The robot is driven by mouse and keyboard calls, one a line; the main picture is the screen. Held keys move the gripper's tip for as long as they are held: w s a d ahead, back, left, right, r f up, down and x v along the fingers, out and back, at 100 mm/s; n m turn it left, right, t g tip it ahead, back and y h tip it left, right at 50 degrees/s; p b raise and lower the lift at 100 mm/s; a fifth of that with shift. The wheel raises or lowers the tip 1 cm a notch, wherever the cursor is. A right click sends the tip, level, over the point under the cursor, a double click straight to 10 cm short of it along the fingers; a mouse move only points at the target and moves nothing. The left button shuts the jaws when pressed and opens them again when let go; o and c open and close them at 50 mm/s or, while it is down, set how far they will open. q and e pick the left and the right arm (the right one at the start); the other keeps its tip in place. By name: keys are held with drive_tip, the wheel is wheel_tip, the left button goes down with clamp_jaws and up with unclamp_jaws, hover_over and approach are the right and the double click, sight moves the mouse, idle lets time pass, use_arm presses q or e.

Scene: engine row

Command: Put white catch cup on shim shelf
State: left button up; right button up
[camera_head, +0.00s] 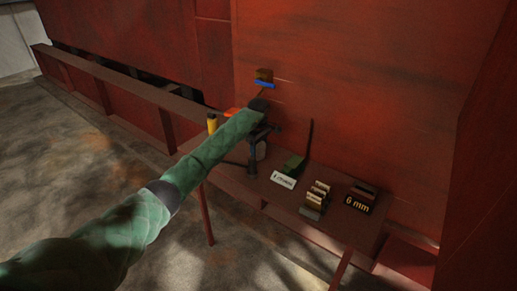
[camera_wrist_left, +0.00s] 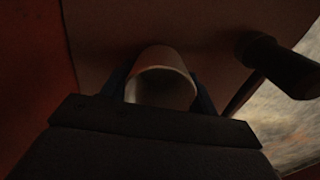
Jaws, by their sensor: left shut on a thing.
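My left arm reaches in from the lower left of the head view. My left gripper (camera_head: 255,156) is over the left part of a long brown shelf (camera_head: 284,212) along the red wall. My right gripper is not in view.
A yellow cylinder (camera_head: 212,123) stands left of the gripper. Right of it are a green object (camera_head: 293,165), a white label (camera_head: 283,180), pale upright pieces (camera_head: 317,195) and a "6 mm" sign (camera_head: 357,204).

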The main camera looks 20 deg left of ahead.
use_arm(q)
drive_tip(key=o, duration=1.1)
drive_tip(key=shift+f, duration=0.1)
drive_tip(key=shift+c, duration=0.2)
